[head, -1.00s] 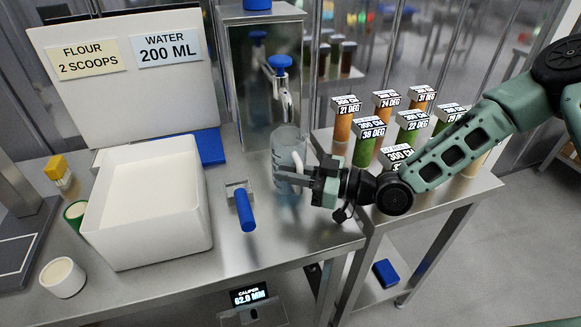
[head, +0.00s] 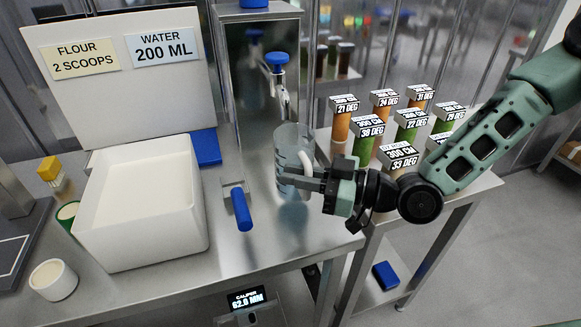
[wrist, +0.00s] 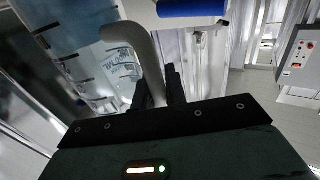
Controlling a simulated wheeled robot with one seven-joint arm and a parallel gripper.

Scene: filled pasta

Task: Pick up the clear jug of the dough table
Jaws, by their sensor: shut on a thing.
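The clear jug (head: 291,142) with measuring marks and a pale handle is upright, in front of the metal water dispenser at the dough table's right end. My gripper (head: 303,182) comes from the right and is shut on the jug's handle. In the wrist view the jug (wrist: 75,35) fills the upper left, and its curved handle (wrist: 146,52) runs down to my gripper's dark fingers (wrist: 162,88). I cannot tell whether the jug's base touches the table.
The dispenser (head: 252,85) with its blue-topped tap (head: 277,60) stands right behind the jug. A blue-handled tool (head: 241,208) and a white flour bin (head: 150,240) are to the left. Several labelled jars, one orange (head: 342,130), stand on the right-hand table.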

